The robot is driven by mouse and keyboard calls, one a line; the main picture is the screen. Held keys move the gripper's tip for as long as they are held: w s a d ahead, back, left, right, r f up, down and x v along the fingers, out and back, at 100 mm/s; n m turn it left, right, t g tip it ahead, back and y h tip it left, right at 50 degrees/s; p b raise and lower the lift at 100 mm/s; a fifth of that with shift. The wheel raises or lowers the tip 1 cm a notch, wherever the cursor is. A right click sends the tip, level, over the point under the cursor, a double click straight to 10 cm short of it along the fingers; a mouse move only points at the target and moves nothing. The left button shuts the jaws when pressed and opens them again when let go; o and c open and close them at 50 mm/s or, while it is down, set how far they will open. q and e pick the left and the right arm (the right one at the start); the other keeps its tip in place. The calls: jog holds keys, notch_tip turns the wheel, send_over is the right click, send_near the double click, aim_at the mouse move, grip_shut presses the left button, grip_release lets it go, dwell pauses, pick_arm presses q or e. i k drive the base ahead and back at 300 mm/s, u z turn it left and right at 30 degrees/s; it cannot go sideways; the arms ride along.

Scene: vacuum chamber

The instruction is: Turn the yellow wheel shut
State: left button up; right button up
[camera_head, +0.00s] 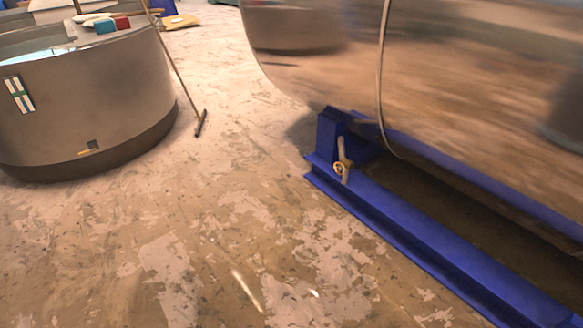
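A small yellow wheel (339,168) shows right of the middle in the head view. It sits at the lower end of a short tan pipe or stem (343,150), close to the near corner of a blue steel frame (430,232). The wheel is small in the picture, and I cannot tell how far it is turned. Neither my left nor my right gripper is in view.
A large shiny metal tank (440,70) rests above the blue frame at the right. A round metal vessel (90,95) stands at the upper left, with a thin pole (180,80) leaning beside it. The worn floor (200,230) between them is clear.

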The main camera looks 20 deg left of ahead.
aim_at(341, 166)
jog(key=u, duration=0.05)
jog(key=i, duration=3.5)
jog(key=u, duration=0.25)
